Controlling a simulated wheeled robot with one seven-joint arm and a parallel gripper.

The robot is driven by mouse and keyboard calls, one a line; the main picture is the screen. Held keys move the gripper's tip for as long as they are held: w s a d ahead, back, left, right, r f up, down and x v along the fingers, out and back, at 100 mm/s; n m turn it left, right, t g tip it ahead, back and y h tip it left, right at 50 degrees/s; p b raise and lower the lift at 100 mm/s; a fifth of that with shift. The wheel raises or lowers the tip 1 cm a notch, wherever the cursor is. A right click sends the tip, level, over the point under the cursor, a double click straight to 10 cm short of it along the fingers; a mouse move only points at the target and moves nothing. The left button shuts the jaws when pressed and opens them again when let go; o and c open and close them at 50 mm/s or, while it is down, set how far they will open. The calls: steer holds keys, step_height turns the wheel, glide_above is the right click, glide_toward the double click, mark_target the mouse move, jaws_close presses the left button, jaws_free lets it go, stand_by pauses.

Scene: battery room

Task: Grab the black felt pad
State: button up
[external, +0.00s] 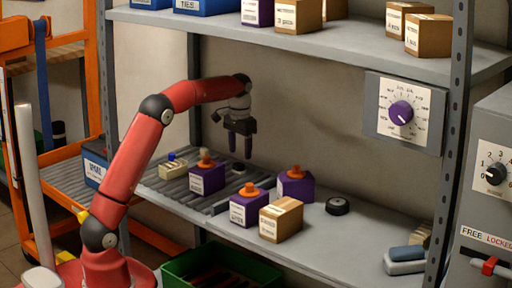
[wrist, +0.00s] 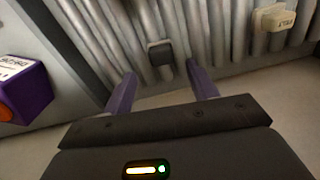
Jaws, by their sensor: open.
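The black felt pad (wrist: 160,52) looks like a small dark block with rounded edges. It lies on the grey ridged rack (wrist: 215,30) in the wrist view, ahead of my gripper and between the lines of its two fingers. In the external view a small dark shape (external: 238,168) below the fingers appears to be the same pad, partly hidden among the boxes. My gripper (external: 241,147) points down above the rack in the external view. In the wrist view its purple fingers (wrist: 163,82) are apart with nothing between them, short of the pad.
Purple boxes with orange tops (external: 207,179) (external: 248,208) (external: 295,186) stand near the rack. A cream block (external: 172,169) lies on its left part. A cardboard box (external: 281,219) and a black round item (external: 337,205) are to the right. The upper shelf (external: 330,40) overhangs.

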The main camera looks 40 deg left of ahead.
mark_target(240, 163)
step_height(240, 163, down, 5)
steer(key=shift+a+r, duration=0.1)
steer(key=shift+a, duration=0.05)
steer(key=c, duration=1.1)
